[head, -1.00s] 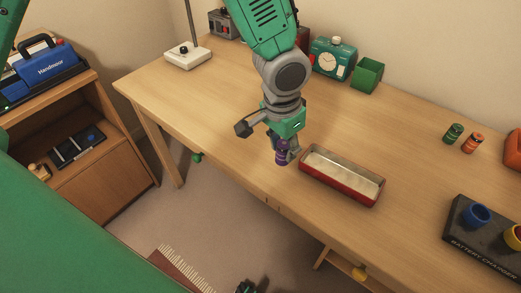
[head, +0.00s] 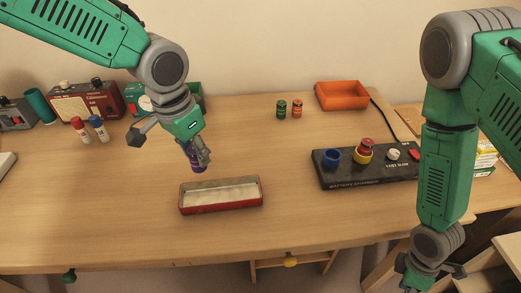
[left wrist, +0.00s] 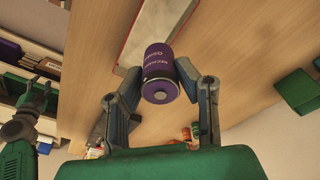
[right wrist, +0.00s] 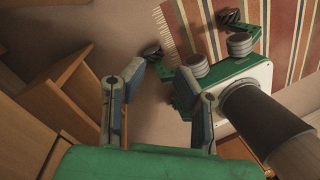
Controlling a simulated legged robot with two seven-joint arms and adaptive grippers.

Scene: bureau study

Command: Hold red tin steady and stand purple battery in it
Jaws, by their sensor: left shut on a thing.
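My left gripper (head: 200,152) is shut on the purple battery (head: 197,168). The battery hangs roughly upright just behind the left part of the red tin, apart from it as far as I can tell. The left wrist view shows the battery (left wrist: 160,72) between both fingers, with part of the tin (left wrist: 150,32) beyond. The red tin (head: 222,206) is a long, shallow, open box with a pale inside, standing on the table and looking empty. My right gripper (right wrist: 160,98) is open and empty, low at the table's front right, away from the tin.
A black battery charger (head: 345,180) with coloured cups stands right of the tin. Green (head: 282,109) and orange (head: 297,109) batteries and an orange tray (head: 342,96) are behind. Red and blue markers (head: 97,128) and a radio (head: 85,102) stand at left. The table around the tin is clear.

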